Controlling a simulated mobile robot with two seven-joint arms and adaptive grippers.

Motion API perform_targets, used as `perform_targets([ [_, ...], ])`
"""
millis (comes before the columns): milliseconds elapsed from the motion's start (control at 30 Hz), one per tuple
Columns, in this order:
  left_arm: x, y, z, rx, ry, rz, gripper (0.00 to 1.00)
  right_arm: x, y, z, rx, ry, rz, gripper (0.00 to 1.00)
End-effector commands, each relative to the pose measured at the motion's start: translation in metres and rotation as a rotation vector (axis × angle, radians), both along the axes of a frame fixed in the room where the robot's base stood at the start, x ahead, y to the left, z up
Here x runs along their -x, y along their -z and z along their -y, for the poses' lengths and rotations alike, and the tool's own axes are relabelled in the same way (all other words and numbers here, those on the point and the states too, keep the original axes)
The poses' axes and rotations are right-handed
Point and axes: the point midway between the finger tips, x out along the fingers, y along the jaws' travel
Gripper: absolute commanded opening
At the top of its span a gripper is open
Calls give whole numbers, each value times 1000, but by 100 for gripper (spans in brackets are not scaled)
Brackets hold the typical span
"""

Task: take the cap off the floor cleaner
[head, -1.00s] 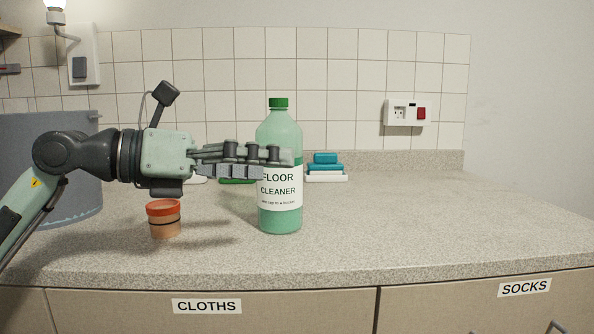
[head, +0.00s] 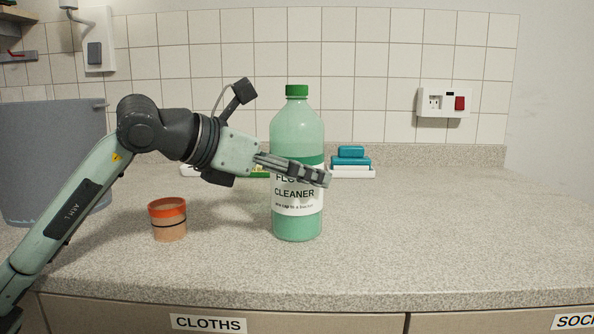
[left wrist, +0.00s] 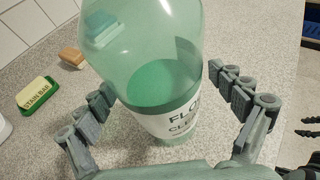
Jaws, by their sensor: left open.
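The floor cleaner (head: 297,222) is a clear bottle part filled with green liquid, with a white label. It stands upright on the counter, and its green cap (head: 297,91) is on top. My left gripper (head: 322,178) is in front of the bottle at label height, below the cap. In the left wrist view the bottle (left wrist: 150,50) stands between the two spread fingers of my left gripper (left wrist: 165,108), which is open. The cap is out of that view. I cannot tell whether the fingers touch the bottle. My right gripper is not in the head view.
An orange-rimmed cup (head: 169,222) stands left of the bottle. A grey bin (head: 45,150) is at the far left. The counter's right side is clear.

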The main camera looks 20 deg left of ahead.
Motion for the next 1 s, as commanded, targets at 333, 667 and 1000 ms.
perform_targets([
  [333, -1, 1, 1, 0, 0, 0, 81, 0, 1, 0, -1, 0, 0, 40],
  [667, -1, 1, 1, 0, 0, 0, 40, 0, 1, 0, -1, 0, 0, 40],
  [1000, -1, -2, 1, 2, -1, 6, 12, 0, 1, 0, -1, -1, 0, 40],
])
